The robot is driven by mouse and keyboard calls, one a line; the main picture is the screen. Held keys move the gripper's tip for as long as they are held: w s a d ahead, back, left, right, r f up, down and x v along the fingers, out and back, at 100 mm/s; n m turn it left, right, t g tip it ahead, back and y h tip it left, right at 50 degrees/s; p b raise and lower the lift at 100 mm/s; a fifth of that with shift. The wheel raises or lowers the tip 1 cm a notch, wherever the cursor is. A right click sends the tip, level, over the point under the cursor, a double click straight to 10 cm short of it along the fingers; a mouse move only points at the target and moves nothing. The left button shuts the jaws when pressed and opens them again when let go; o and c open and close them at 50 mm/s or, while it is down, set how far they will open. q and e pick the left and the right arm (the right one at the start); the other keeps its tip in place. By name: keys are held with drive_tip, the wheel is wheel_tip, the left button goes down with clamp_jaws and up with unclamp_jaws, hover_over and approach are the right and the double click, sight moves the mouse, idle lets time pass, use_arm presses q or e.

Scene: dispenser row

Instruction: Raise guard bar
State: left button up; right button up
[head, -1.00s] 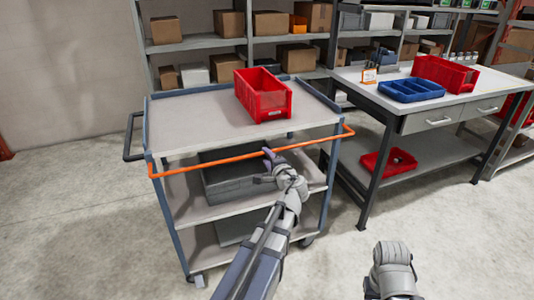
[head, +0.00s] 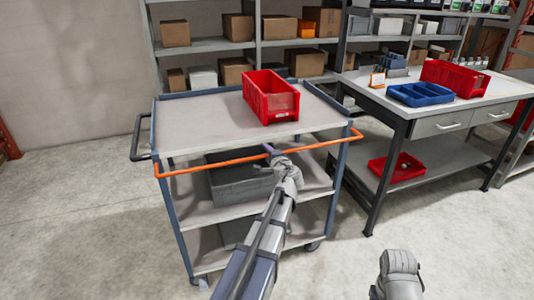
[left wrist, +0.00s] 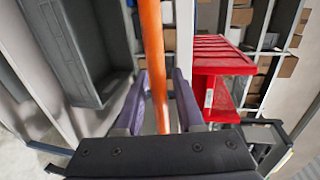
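The orange guard bar (head: 215,163) runs across the near side of the blue-framed cart (head: 200,125), just below its top shelf's edge. My left gripper (head: 269,150) is at about the middle of the bar. In the left wrist view the bar (left wrist: 153,50) passes between the two purple fingers of my left gripper (left wrist: 158,88). A gap shows on each side of the bar, so the fingers are open around it. Part of my right arm shows at the bottom right of the head view, but its gripper is not seen.
A red bin (head: 271,100) stands on the cart's top shelf, behind the bar. A grey crate (head: 238,180) sits on the middle shelf. A workbench (head: 445,118) with a blue tray (head: 420,95) stands to the right. Floor is clear left of the cart.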

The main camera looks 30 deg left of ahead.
use_arm(q)
clamp_jaws()
idle(1.1)
